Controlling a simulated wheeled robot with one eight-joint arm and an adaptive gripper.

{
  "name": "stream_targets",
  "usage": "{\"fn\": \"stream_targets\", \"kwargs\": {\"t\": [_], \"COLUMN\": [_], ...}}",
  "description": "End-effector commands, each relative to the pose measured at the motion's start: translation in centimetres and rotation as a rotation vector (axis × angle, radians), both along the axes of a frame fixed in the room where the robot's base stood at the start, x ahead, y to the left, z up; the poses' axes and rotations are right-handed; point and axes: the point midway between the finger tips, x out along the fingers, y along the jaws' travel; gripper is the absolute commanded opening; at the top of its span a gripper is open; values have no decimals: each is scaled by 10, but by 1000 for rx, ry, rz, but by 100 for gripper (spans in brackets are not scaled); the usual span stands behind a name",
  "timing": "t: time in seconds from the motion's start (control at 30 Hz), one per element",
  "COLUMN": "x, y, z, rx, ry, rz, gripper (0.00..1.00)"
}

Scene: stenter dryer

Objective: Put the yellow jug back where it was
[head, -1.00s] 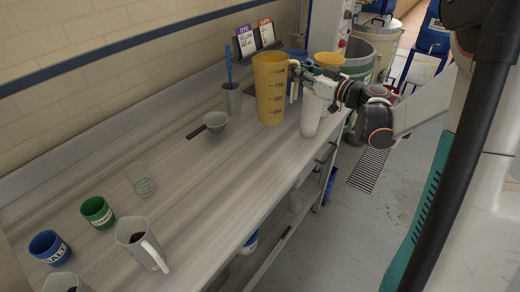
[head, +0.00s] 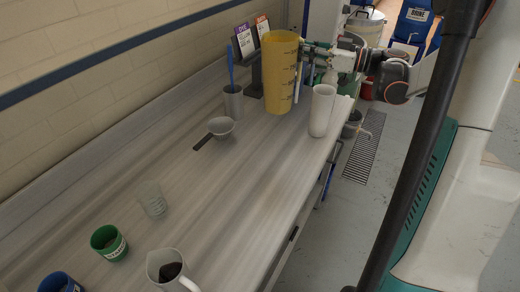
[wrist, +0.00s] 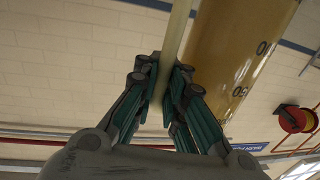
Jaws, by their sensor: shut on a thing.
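The tall yellow jug (head: 280,75), marked with dark measuring lines, is upright at the far end of the grey bench (head: 215,185). My gripper (head: 304,52) reaches in from the right and is shut on the jug's pale handle. In the wrist view my fingers (wrist: 166,80) close on both sides of the handle (wrist: 178,30), with the yellow jug wall (wrist: 238,60) just beyond. The jug's base looks slightly above the bench, but the gap is hard to judge.
A white cylinder (head: 322,110) stands close to the jug's right. A grey cup (head: 232,103) with a blue stick and a small bowl (head: 221,127) are to its left. Two sign cards (head: 252,40) stand behind. The middle of the bench is clear.

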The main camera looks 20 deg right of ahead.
Motion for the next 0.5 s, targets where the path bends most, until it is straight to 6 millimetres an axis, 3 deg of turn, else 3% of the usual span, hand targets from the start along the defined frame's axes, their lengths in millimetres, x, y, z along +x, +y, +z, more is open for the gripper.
{"fn": "stream_targets", "kwargs": {"t": [0.17, 0.5], "x": [0, 0], "y": [-1, -1], "z": [-20, -104], "rx": [0, 0], "ry": [0, 0], "rz": [-1, -1], "gripper": [0, 0]}}
